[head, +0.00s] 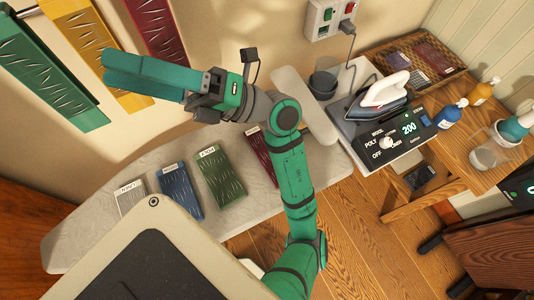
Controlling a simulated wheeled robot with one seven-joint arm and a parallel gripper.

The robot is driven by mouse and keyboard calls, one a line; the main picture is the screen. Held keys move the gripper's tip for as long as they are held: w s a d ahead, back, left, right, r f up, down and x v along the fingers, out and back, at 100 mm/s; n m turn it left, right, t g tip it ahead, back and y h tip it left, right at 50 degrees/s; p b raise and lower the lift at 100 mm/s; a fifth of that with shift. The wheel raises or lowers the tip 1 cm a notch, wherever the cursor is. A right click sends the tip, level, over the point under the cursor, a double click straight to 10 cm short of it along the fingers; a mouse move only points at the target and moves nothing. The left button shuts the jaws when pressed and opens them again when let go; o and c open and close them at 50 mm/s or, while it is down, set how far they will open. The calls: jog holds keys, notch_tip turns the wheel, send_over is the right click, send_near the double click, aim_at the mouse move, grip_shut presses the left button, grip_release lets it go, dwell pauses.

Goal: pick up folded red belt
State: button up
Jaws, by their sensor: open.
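A dark red folded strip (260,150) with a white label lies on the pale ironing board, partly hidden by my arm. It is the only red folded piece on the board, but I cannot tell for sure that it is a belt. My gripper (112,70) has teal fingers and points left, in front of the wall where colored strips hang. It is open, with nothing seen between the fingers, and well apart from the dark red strip, up and to its left.
Green (222,178), blue (180,190) and pale (132,199) folded pieces lie left of the red one on the board (80,232). An iron (384,92) stands on its station at right.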

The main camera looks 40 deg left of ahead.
jog(key=s+a+f+n+t+h, duration=0.1)
jog(key=a+f+t+h, duration=0.1)
jog(key=f+t+h, duration=0.5)
jog(key=a+f+t+h, duration=0.2)
jog(key=f, duration=0.9)
jog(key=w+d+f+m+t+h, duration=0.1)
jog(key=w+d+f+t+h, duration=0.1)
jog(key=w+d+f+t, duration=0.3)
jog(key=w+d+f+m+t+h, duration=0.1)
jog(key=w+d+f+h, duration=0.2)
jog(key=w, duration=0.5)
jog(key=w+d+f+t+h, duration=0.2)
jog(key=w+d+f+t, duration=0.15)
jog(key=w+d, duration=0.2)
jog(key=f, duration=1)
jog(key=shift+w+a+f, duration=0.1)
jog(key=shift+w+a, duration=0.2)
jog(key=shift+a, duration=0.05)
jog(key=c, duration=1.1)
